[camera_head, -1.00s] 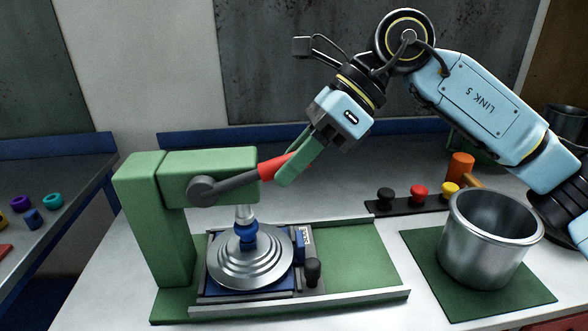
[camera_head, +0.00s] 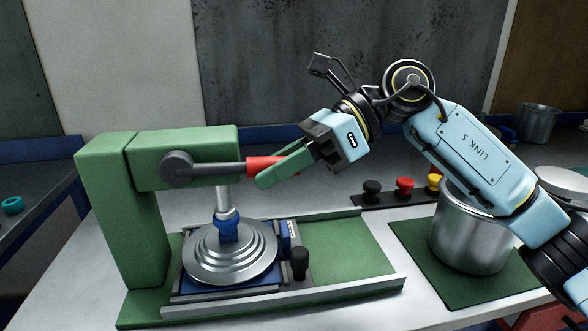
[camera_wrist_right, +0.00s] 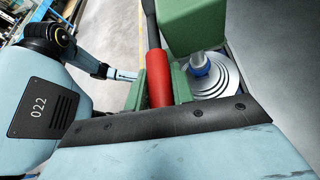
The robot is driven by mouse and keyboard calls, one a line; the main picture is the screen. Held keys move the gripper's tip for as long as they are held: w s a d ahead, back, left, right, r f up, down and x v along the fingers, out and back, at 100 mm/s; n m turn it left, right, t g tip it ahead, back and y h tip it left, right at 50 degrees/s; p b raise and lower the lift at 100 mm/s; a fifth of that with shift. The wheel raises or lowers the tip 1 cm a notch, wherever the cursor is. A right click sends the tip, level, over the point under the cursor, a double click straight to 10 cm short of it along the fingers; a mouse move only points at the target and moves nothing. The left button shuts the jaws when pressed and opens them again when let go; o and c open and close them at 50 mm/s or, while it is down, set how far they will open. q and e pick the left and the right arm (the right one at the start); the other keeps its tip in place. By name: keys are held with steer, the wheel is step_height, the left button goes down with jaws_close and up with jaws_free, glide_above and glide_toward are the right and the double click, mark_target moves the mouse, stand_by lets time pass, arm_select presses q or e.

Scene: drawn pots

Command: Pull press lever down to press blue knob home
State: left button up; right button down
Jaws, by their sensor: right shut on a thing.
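The green press (camera_head: 125,215) stands at the left of the table. Its dark lever (camera_head: 215,170) lies about level and ends in a red grip (camera_head: 262,165). My right gripper (camera_head: 280,167) is shut on the red grip; the wrist view shows a green finger on each side of the red grip (camera_wrist_right: 158,80). The silver ram (camera_head: 226,203) comes down onto the blue knob (camera_head: 228,228), which sits at the centre of a stepped silver lid (camera_head: 232,258). Whether the knob is fully seated cannot be seen. My left gripper is not seen in the head view.
The lid lies in a blue fixture (camera_head: 190,287) on a green base with metal rails (camera_head: 375,288). A black knob (camera_head: 300,260) stands beside it. A rack with black, red and yellow knobs (camera_head: 404,187) is behind. A steel pot (camera_head: 465,240) stands on a green mat at right.

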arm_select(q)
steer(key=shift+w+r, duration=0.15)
arm_select(e)
steer(key=shift+s+a+f, duration=0.15)
steer(key=c, duration=1.6)
jaws_free()
steer(key=o, duration=0.4)
steer(key=shift+a, duration=0.25)
steer(key=shift+w+d+r, duration=0.2)
steer(key=shift+d, duration=0.2)
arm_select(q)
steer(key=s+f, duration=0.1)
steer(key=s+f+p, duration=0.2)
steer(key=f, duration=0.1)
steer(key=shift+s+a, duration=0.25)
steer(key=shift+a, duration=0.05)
arm_select(e)
steer(key=v, duration=1.3)
steer(key=shift+f, duration=0.1)
